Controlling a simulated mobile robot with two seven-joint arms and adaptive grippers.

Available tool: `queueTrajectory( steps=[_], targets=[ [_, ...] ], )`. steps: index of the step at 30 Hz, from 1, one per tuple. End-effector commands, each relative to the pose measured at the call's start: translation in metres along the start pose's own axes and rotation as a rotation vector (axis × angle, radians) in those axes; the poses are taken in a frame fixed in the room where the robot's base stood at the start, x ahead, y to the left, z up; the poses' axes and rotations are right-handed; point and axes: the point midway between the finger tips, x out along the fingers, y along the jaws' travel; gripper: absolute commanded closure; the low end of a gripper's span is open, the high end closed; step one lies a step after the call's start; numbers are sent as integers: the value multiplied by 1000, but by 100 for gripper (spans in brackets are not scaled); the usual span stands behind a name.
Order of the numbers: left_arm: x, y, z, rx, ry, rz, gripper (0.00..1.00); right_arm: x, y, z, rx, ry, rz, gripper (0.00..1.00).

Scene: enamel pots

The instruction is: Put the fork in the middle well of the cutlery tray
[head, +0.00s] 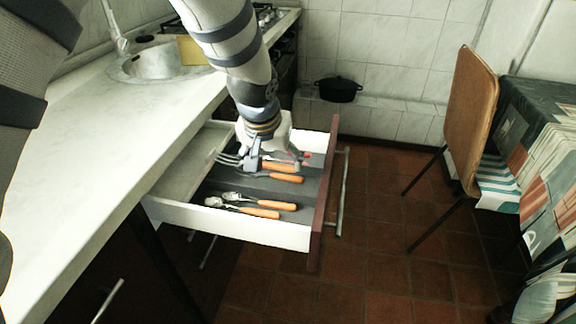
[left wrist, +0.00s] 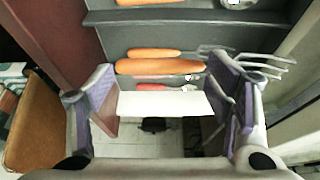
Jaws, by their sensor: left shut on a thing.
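The fork has an orange handle (left wrist: 160,67) and metal tines (left wrist: 265,66). My left gripper (head: 274,161) is shut on it, low over the open drawer. In the left wrist view, the gripper's fingers (left wrist: 172,95) stand far apart, with the handle between them and the tines beyond the right finger. In the head view the tines (head: 228,159) point left. The grey cutlery tray (head: 222,187) lies inside the drawer. I cannot tell whether the fork touches the tray. My right gripper is not in view.
Spoons with orange handles (head: 260,212) lie in the near well. Another orange handle (head: 286,178) lies just under the gripper, and a red handle (left wrist: 152,87) lies farther back. The drawer front (head: 322,200) and white side walls surround the tray. The worktop (head: 100,130) is at left.

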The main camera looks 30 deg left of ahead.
Motion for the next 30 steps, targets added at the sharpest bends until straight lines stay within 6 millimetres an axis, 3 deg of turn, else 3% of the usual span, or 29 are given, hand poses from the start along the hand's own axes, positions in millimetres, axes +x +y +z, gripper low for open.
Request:
queueTrajectory(
  steps=[1,4,12,16,18,21,22,24,30],
  targets=[
    [24,-5,1,-1,-15,-2,52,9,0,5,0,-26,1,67],
    [47,-14,-6,-2,-11,-2,52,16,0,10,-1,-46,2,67],
    [76,-25,-16,-2,-4,-1,52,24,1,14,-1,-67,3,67],
    [98,-24,-5,1,-3,0,52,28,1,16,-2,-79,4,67],
    [100,-24,-5,0,0,1,60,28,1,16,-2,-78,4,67],
    [99,-23,-5,-1,0,1,61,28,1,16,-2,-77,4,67],
    [99,-23,-5,-1,0,1,24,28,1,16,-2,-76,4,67],
    [99,-24,-5,-1,0,1,9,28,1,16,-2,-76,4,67],
    [98,-23,-6,-2,1,1,6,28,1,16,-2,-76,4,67]
  ],
)
